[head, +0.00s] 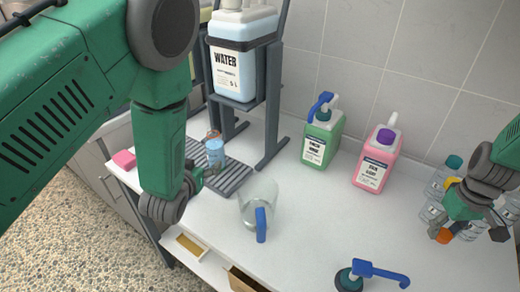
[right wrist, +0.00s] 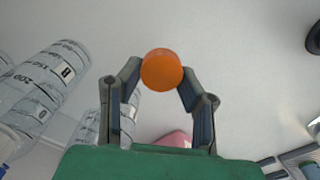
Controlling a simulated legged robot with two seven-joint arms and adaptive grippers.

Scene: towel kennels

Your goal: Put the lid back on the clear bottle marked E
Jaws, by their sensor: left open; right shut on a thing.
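My right gripper (head: 441,235) is shut on an orange lid (head: 446,236). In the right wrist view the lid (right wrist: 162,70) sits between the fingertips (right wrist: 162,82), above the white worktop. My left gripper (head: 192,182) is open, close to the dark slatted tray, partly hidden by its own wrist. A small clear bottle (head: 215,153) with bluish contents stands on that tray; its letter is too small to read. More clear bottles (head: 432,211) stand by my right gripper; in the right wrist view I see a marked bottle (right wrist: 50,85). I cannot make out an E anywhere.
A WATER container (head: 232,62) sits on a grey stand (head: 272,115). A clear jug (head: 258,205) with a blue handle stands mid-worktop. A green bottle (head: 321,138) and a pink bottle (head: 376,160) stand behind. A loose blue pump (head: 372,272) lies in front.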

